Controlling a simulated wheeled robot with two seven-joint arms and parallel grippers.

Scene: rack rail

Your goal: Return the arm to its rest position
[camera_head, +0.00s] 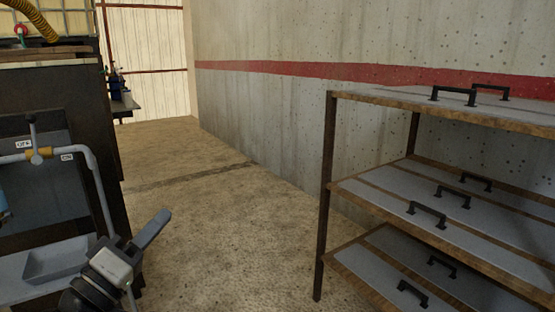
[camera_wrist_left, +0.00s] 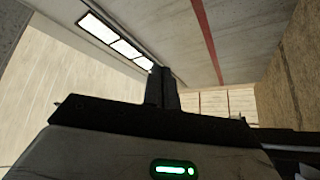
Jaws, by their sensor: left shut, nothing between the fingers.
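My left gripper (camera_head: 152,228) is at the lower left of the head view, in front of the dark workbench. Its fingers are together and point up and to the right, with nothing between them. In the left wrist view the shut fingers (camera_wrist_left: 162,88) stand up at the middle, against the ceiling and walls. It touches no object that I can see. My right gripper is in neither view.
A metal rack (camera_head: 323,200) with black-handled panels on its shelves stands at the right. A dark workbench (camera_head: 60,120) with a grey pipe (camera_head: 100,185) and a grey tray (camera_head: 55,262) is at the left. The concrete floor (camera_head: 215,215) between them is clear.

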